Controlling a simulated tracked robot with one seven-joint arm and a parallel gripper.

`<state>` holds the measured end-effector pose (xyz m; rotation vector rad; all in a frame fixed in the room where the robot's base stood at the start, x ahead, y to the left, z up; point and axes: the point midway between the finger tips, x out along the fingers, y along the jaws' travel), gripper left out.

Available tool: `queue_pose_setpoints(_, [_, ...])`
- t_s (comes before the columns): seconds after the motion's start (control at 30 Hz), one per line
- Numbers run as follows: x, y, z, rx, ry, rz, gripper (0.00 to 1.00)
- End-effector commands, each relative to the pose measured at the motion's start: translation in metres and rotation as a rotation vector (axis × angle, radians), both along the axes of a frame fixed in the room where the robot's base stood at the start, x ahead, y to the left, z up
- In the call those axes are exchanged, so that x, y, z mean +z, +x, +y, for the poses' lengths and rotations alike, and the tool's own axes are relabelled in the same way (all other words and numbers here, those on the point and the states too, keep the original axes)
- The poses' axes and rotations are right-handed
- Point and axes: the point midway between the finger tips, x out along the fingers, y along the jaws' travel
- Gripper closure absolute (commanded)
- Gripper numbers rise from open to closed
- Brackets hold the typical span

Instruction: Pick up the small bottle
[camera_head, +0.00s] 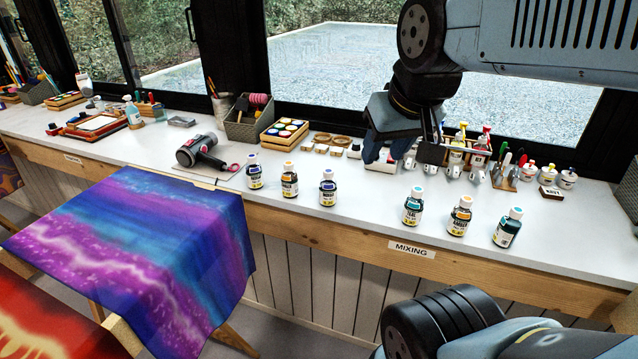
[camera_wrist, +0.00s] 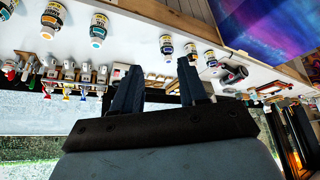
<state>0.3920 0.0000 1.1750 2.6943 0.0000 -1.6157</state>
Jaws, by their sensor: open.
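Several small bottles stand upright on the white bench. In the head view one group has a blue-labelled bottle (camera_head: 254,172), an orange-labelled bottle (camera_head: 289,181) and another blue-labelled bottle (camera_head: 328,188). A second group to the right has a teal bottle (camera_head: 413,207), an orange-capped bottle (camera_head: 460,217) and a dark green bottle (camera_head: 508,229). Which one is meant, I cannot tell. My gripper (camera_head: 385,158) is above the bench, behind and between the two groups. In the wrist view, which is upside down, my gripper (camera_wrist: 158,66) is open and empty, with bottles (camera_wrist: 98,30) beyond its fingers.
Spray bottles (camera_head: 478,152) and small jars (camera_head: 567,178) stand along the back right by the window. A hair dryer (camera_head: 200,153), a paint tray (camera_head: 284,134) and a grey basket (camera_head: 248,122) are to the left. Dyed silk (camera_head: 140,240) hangs in front.

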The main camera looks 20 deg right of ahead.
Motion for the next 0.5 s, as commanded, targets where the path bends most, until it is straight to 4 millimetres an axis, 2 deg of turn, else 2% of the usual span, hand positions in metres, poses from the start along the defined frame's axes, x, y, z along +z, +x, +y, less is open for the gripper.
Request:
queue_pose_setpoints(0.17, [0.000, 0.000, 0.000, 0.000, 0.000, 0.000, 0.57])
queue_pose_setpoints(0.37, [0.000, 0.007, -0.001, 0.052, -0.043, 0.011, 0.39])
queue_pose_setpoints(0.5, [-0.004, 0.030, 0.003, 0.219, -0.178, 0.048, 0.26])
